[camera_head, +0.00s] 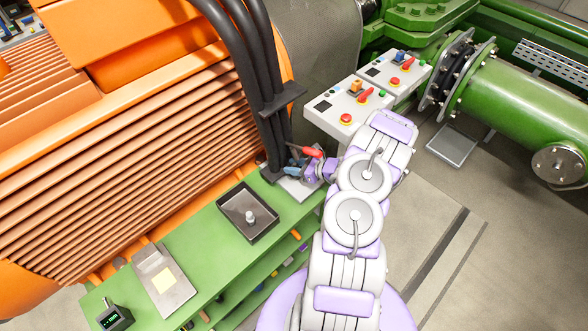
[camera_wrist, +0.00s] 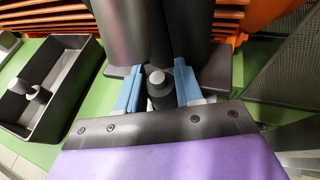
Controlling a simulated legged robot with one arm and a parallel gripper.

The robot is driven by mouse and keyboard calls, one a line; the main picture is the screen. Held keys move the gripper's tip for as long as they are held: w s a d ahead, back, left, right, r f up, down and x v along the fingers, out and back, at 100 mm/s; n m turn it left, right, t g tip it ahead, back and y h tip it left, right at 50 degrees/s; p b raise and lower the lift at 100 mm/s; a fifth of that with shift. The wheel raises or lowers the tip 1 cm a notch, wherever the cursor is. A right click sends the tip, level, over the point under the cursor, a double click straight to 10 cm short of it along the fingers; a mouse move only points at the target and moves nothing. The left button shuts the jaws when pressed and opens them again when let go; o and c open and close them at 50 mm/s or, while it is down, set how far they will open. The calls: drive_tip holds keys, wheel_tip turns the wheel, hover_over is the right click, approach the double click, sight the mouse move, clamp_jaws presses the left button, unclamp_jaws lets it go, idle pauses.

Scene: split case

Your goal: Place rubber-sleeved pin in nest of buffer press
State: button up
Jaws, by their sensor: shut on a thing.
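In the wrist view, my gripper (camera_wrist: 158,92) has its blue fingers closed on a dark, sleeved cylinder with a grey tip, which looks like the rubber-sleeved pin (camera_wrist: 160,96). The pin stands upright between the fingers. In the head view, my gripper (camera_head: 293,163) is at the foot of the thick black cables, above a grey plate (camera_head: 297,187) at the bench's far end. A red lever-like part (camera_head: 305,150) shows beside the gripper; it may belong to the buffer press. The nest cannot be made out, and my arm hides part of this area.
A black tray (camera_head: 229,226) on the green bench (camera_head: 195,247) holds a pale pin-like piece (camera_head: 251,217). Thick black cables (camera_head: 262,75) and control boxes (camera_head: 345,108) crowd the gripper.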

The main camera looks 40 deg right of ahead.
drive_tip(key=shift+d+f, duration=0.15)
drive_tip(key=shift+f, duration=0.7)
drive_tip(key=shift+c, duration=0.3)
drive_tip(key=shift+w+a+r, duration=0.1)
drive_tip(key=shift+a, duration=0.5)
clamp_jaws()
drive_tip(key=o, duration=0.7)
unclamp_jaws()
drive_tip(key=shift+d, duration=0.1)
drive_tip(key=o, duration=0.4)
drive_tip(key=shift+d, duration=0.35)
